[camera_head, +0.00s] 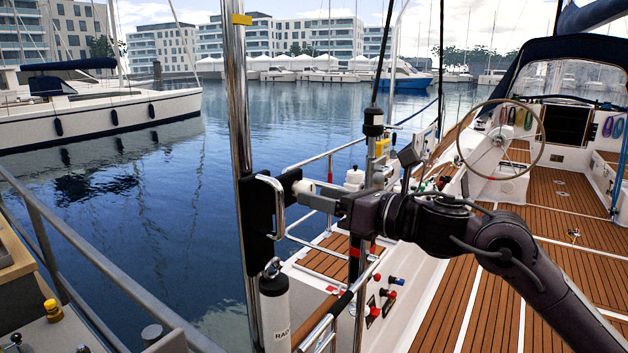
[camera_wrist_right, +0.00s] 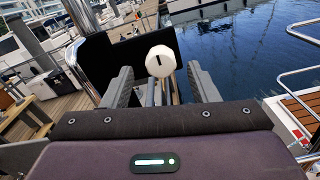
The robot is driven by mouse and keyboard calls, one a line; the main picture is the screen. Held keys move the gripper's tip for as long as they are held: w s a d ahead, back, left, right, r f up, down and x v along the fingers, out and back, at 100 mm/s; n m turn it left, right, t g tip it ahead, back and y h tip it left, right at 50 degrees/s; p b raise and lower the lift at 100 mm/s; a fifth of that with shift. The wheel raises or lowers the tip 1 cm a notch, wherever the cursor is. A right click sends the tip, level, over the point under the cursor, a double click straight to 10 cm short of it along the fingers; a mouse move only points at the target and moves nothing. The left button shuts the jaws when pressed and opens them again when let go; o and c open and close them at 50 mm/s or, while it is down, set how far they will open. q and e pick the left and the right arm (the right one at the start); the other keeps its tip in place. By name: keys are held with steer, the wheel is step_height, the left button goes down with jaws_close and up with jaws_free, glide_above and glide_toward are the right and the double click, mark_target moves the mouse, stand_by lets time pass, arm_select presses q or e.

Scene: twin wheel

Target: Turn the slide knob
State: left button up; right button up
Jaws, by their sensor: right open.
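The slide knob (camera_wrist_right: 160,61) is a white, rounded knob with a short black mark on its face, in the middle of the right wrist view. My right gripper (camera_wrist_right: 160,78) is open, its two grey fingers standing apart to the left and right of the knob. I cannot tell whether either finger touches it. In the head view my right gripper (camera_head: 322,196) points left toward a black plate (camera_head: 261,218) on a chrome pole. A small white piece, seemingly the knob (camera_head: 303,187), shows at its fingertips, partly hidden. My left gripper is not in view.
A chrome pole (camera_head: 240,120) stands upright left of the gripper, with a chrome loop handle (camera_head: 278,205) on the plate. A white cylinder (camera_head: 275,312) hangs below. Railings (camera_head: 330,155) and a steering wheel (camera_head: 500,138) lie beyond. Open water is at left.

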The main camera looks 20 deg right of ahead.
steer(key=shift+p+x, duration=0.3)
steer(key=shift+x, duration=0.6)
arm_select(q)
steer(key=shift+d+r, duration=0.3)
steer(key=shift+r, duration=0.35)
arm_select(e)
steer(key=shift+w+a, duration=0.15)
steer(key=shift+w, duration=0.15)
steer(key=c, duration=1)
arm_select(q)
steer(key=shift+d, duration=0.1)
